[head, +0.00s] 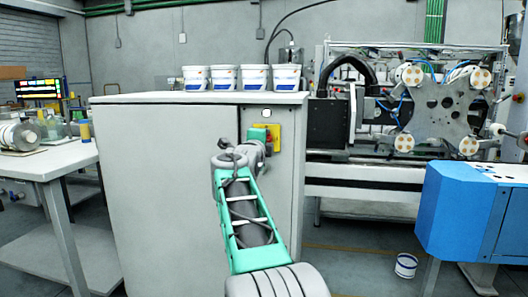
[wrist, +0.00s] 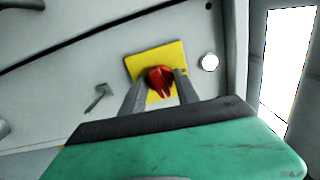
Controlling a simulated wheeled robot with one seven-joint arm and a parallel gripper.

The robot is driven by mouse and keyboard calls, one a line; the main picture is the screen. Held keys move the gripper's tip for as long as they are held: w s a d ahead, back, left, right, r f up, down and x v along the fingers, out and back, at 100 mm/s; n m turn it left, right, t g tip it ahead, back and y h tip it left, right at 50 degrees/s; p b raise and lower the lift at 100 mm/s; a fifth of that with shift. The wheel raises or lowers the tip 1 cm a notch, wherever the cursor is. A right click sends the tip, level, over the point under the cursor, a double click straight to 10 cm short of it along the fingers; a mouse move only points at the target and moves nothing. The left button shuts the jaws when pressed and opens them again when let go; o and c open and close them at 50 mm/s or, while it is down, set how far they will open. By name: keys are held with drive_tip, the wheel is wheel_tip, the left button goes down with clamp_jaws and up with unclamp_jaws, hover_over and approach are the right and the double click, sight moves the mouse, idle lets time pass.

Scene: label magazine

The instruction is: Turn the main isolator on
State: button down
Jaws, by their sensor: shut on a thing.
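The main isolator is a red rotary knob (wrist: 160,82) on a yellow square plate (wrist: 143,60), seen in the wrist view. In the head view the yellow plate (head: 275,131) shows on the grey cabinet front, partly hidden behind my arm. My gripper (wrist: 160,88) has its two fingers on either side of the red knob and is shut on it. The knob's grip bar stands roughly upright in the wrist picture, slightly tilted. Any on or off marking is too small to read.
The grey cabinet (head: 165,180) carries several white buckets (head: 225,77) on top. A round white button or lamp (wrist: 209,62) is right of the plate, and a door handle (wrist: 98,97) is left of it. A blue machine (head: 465,210) stands at the right, a workbench (head: 40,160) at the left.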

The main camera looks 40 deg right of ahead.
drive_tip(key=shift+f+m+b, duration=0.1)
drive_tip(key=shift+m+b, duration=0.5)
drive_tip(key=shift+m, duration=0.3)
drive_tip(key=c, duration=0.9)
unclamp_jaws()
drive_tip(key=v, duration=0.7)
drive_tip(key=shift+s+a, duration=0.2)
drive_tip(key=shift+a, duration=0.15)
